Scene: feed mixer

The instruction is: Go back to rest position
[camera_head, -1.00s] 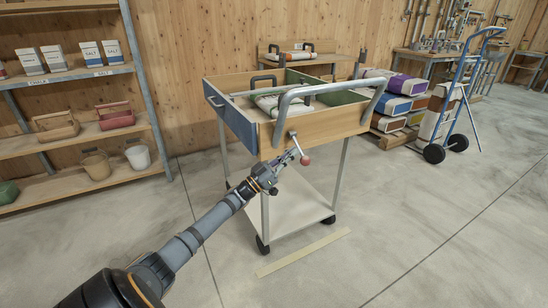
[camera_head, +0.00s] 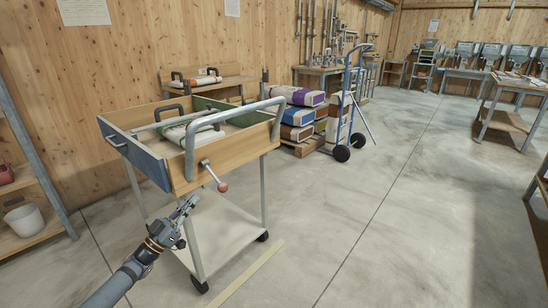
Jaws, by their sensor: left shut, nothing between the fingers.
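My left gripper (camera_head: 184,208) is shut and empty. It is in front of the feed mixer cart, below its wooden tray and left of the red-knobbed lever, apart from the knob. The feed mixer (camera_head: 237,156) is a wooden box with a blue left panel on a wheeled metal frame with a lower white shelf. Its lever's red knob (camera_head: 223,187) hangs at the front. A white and green bag (camera_head: 182,132) lies inside the box. My right gripper is not in view.
A blue hand truck (camera_head: 349,95) stands by stacked feed bags (camera_head: 298,115) at the back. Shelving (camera_head: 45,185) holds a white bucket (camera_head: 24,220) at the left. Workbenches stand at the far right. The floor (camera_head: 370,215) right of the cart is clear.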

